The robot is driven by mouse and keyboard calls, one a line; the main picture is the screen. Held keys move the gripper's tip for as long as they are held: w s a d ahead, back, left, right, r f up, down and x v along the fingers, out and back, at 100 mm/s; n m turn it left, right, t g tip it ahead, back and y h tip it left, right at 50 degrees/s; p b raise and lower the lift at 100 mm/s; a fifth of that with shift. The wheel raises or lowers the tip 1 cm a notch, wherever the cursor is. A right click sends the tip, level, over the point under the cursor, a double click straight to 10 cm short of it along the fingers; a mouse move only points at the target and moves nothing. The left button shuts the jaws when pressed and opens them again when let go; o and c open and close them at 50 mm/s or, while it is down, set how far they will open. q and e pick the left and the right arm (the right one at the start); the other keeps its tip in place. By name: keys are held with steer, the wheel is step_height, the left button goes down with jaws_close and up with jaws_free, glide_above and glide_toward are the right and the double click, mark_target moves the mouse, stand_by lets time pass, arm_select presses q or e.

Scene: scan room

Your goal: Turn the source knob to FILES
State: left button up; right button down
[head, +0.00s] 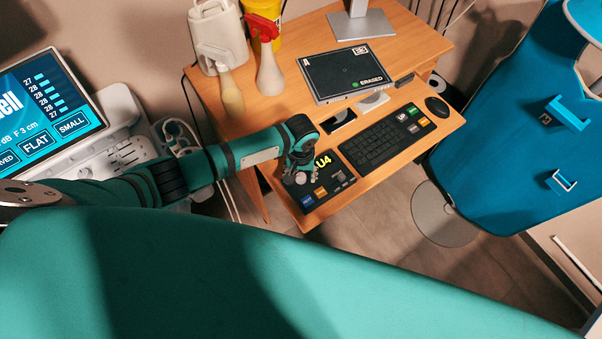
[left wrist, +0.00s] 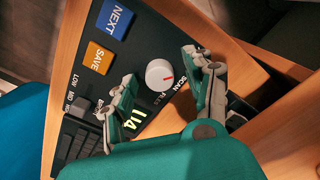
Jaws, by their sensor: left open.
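The source knob (left wrist: 160,73) is a round, pale grey knob with a red mark on the black control panel (left wrist: 150,35). Its red mark points to the right and slightly down in the left wrist view, toward the SCAN lettering. The FILES lettering is partly visible below the knob. The panel also shows in the head view (head: 329,179). My left gripper (head: 299,172) hangs over its left part. In the left wrist view my left gripper (left wrist: 158,64) is open, with one finger on either side of the knob; contact is not clear. My right gripper is out of view.
The panel has a blue NEXT button (left wrist: 115,19), an orange SAVE button (left wrist: 98,58) and a yellow-green number. On the wooden desk (head: 290,105) stand a black keyboard (head: 371,144), a mouse (head: 437,107), a tablet marked ERASED (head: 342,72) and spray bottles (head: 268,75).

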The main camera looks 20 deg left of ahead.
arm_select(q)
steer(key=shift+c, duration=0.4)
jaws_close()
